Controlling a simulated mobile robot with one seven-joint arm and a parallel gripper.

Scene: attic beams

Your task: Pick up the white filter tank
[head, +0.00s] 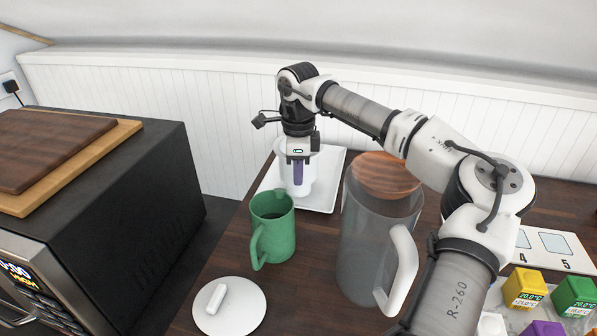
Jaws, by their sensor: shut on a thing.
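The white filter tank (306,185) stands upright over the white tray (327,199) at the back of the dark wooden counter. A purple strip shows on its front side, in line with my gripper. My gripper (298,162) points straight down from above and is shut on the tank at its upper part. The fingertips are partly hidden against the tank. I cannot tell whether the tank's base touches the tray.
A green mug (272,228) stands just in front of the tank. A clear pitcher (370,240) with a wooden lid stands to the right, under my arm. A round white lid (240,312) lies at the front. A dark microwave (130,215) bearing wooden boards (60,150) is at left.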

